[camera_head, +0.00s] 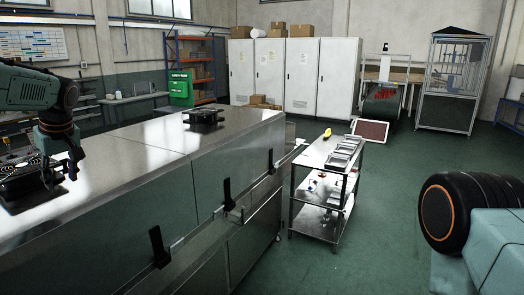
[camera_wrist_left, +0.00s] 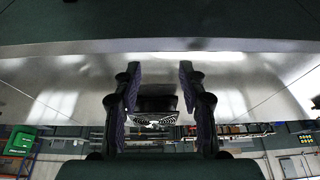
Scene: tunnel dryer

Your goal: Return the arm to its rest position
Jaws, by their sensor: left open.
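My left gripper (camera_head: 62,172) hangs from my arm at the left of the head view, over the steel top of the tunnel dryer (camera_head: 150,135). Its fingers are apart and nothing is held. In the left wrist view, the two open fingers of my left gripper (camera_wrist_left: 158,74) stand on either side of a dark unit with round fan-like parts (camera_wrist_left: 155,112); I cannot tell the distance to it. In the head view, a black unit (camera_head: 22,190) sits on the dryer top beside and behind the gripper, partly covered by it. My right gripper is not in view.
A second black unit (camera_head: 204,115) sits farther along the dryer top. Black handles (camera_head: 228,194) stick out along the dryer's side. A steel cart (camera_head: 318,158) with trays stands to its right. White cabinets (camera_head: 300,72) line the back. Green floor (camera_head: 385,225) is clear right of the cart.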

